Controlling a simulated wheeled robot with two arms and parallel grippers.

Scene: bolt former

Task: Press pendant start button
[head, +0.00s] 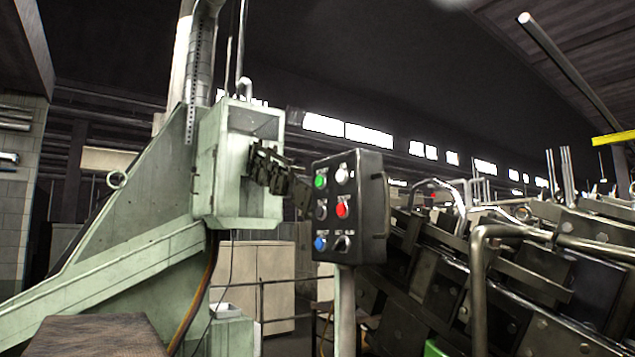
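The pendant (374,226) is a black box on a pale post (344,312), right of the picture's middle, with its button face towards me. Its upper left button is green (320,182), with a whitish one (341,174) to its right. Below are a dark button (321,211) and a red button (342,209). The bottom row has a blue button (320,243) and a dark knob (342,243). The labels are too small to read surely, so I cannot confirm which is start. Nothing covers the buttons. I cannot make out either of my grippers in the head view.
A pale green machine frame (130,235) with a box (228,165) stands left of the pendant. Dark block-like fittings (270,170) stick out from the box towards the pendant. Dark machinery with bent metal rails (480,260) fills the right. Cabinets (262,275) stand behind.

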